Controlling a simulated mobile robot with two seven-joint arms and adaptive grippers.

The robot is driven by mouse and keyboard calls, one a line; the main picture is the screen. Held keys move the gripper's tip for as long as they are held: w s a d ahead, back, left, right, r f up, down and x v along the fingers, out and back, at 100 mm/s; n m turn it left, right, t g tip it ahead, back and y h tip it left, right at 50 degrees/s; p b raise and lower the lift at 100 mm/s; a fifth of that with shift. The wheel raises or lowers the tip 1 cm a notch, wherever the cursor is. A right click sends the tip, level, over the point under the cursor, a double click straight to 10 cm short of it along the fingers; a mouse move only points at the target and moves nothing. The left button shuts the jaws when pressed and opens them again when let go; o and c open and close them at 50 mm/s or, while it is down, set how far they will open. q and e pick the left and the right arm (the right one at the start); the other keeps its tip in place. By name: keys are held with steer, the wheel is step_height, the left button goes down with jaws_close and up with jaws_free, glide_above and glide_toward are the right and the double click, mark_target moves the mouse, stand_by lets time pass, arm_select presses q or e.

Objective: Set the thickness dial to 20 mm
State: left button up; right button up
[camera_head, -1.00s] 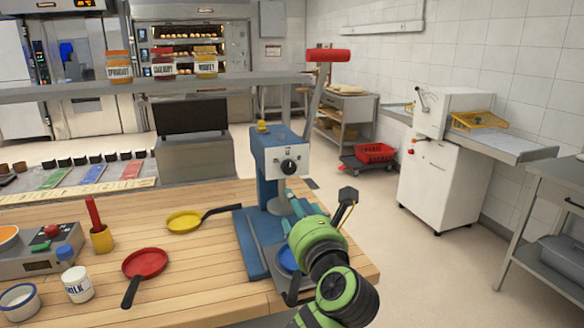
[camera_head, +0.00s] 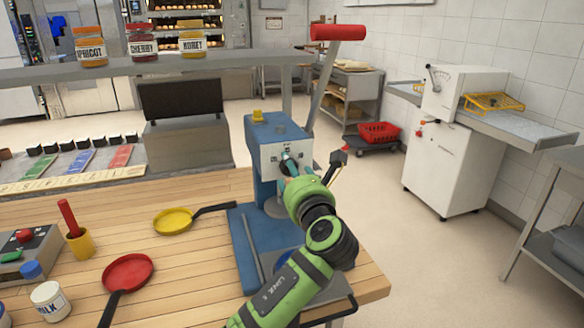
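The round black dial (camera_head: 286,156) sits on the pale front plate of the blue press (camera_head: 250,165). Small marks surround it, too small to read. The dial's pointer is not readable.
The press has a raised lever with a red handle (camera_head: 338,33). A yellow pan (camera_head: 172,221) and a red pan (camera_head: 128,270) lie on the wooden table left of it. A shelf (camera_head: 150,72) with jars runs behind. A white machine (camera_head: 447,140) stands at right.

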arm_select(q)
steer(key=shift+w+a, duration=0.15)
steer(key=shift+w, duration=0.45)
steer(key=c, duration=1.2)
steer(key=shift+o, duration=0.2)
steer(key=shift+r+n+y+b, duration=0.15)
steer(key=shift+n+b, duration=0.4)
steer(key=shift+n, duration=2.5)
steer(key=shift+f+n+y+b, duration=0.1)
steer(key=shift+n+y+b, duration=0.3)
steer(key=shift+n, duration=2.65)
arm_select(e)
steer(key=shift+w+f, duration=1)
arm_select(q)
steer(key=shift+r, duration=0.1)
